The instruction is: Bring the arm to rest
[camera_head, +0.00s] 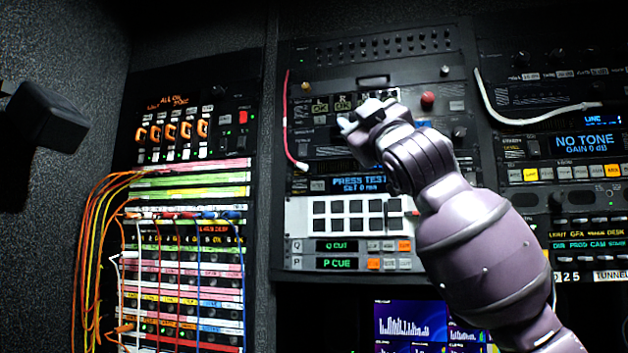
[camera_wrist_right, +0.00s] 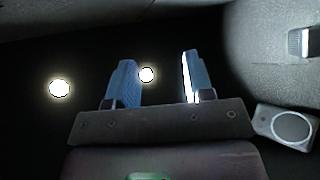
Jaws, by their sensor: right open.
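My right arm comes in from the lower right in the head view. Its gripper (camera_head: 362,117) is in front of the middle equipment panel (camera_head: 375,72), near the buttons above the blue "PRESS TEST" display (camera_head: 358,183). In the right wrist view the two blue fingers of the right gripper (camera_wrist_right: 156,80) stand apart with nothing between them. Whether the gripper touches the panel cannot be told; the hand and forearm hide part of it. My left gripper is not in view.
A patch bay (camera_head: 185,285) with orange and yellow cables (camera_head: 90,235) is at left. A red knob (camera_head: 427,99) is close to the right hand. A screen (camera_head: 410,322) is below. A dark box (camera_head: 45,112) juts out at far left.

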